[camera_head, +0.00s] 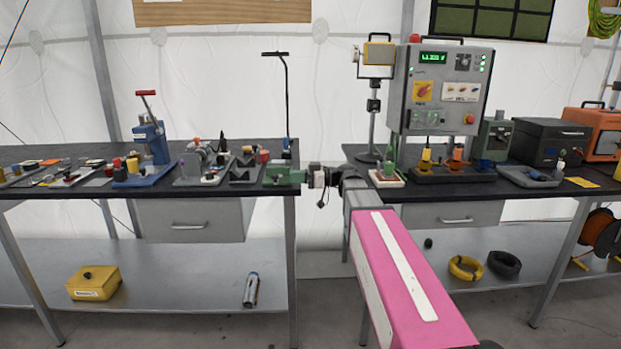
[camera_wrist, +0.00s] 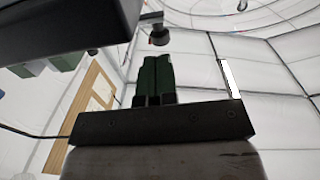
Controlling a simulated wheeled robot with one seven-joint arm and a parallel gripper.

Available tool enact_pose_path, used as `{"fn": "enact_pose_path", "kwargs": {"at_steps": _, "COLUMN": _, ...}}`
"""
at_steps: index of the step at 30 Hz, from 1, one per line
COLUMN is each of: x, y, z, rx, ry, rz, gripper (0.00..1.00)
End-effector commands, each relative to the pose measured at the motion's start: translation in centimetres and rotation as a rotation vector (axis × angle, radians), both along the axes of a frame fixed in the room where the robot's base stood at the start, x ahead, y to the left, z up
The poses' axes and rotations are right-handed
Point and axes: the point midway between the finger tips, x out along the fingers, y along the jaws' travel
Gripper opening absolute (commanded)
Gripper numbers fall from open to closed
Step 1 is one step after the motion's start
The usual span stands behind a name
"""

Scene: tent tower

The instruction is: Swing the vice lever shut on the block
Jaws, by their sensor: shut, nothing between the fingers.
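A small green device (camera_head: 284,175) sits at the right front corner of the left bench and looks like the vice. Its lever and the block cannot be made out at this size. The end of my arm is close to its right side in the head view; whether they touch cannot be told. In the wrist view my gripper (camera_wrist: 157,65) shows two dark green fingers side by side, shut and empty. A blue press-like device (camera_head: 152,150) with a red-tipped handle (camera_head: 146,93) stands farther left, well away from my arm.
The left bench (camera_head: 236,193) holds several small fixtures left of the green device. A thin black post (camera_head: 287,100) rises behind it. The right bench (camera_head: 450,200) carries a control box (camera_head: 440,88) and other gear. A dark mass (camera_wrist: 65,30) fills the wrist view's upper left.

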Motion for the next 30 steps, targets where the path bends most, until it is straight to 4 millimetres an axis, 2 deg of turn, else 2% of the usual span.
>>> {"fn": "enact_pose_path", "kwargs": {"at_steps": 3, "x": 0.1, "y": 1.7, "z": 0.0, "rx": 0.0, "ry": 0.0, "rz": 0.002, "gripper": 0.0}}
{"fn": "enact_pose_path", "kwargs": {"at_steps": 7, "x": 0.2, "y": 2.9, "z": 0.0, "rx": 0.0, "ry": 0.0, "rz": 0.001, "gripper": 0.0}}
{"fn": "enact_pose_path", "kwargs": {"at_steps": 21, "x": 0.2, "y": 3.4, "z": 0.0, "rx": 0.0, "ry": 0.001, "rz": 0.0, "gripper": 0.0}}
{"fn": "enact_pose_path", "kwargs": {"at_steps": 30, "x": 0.1, "y": 5.0, "z": 0.0, "rx": 0.0, "ry": 0.001, "rz": 0.003, "gripper": 0.0}}
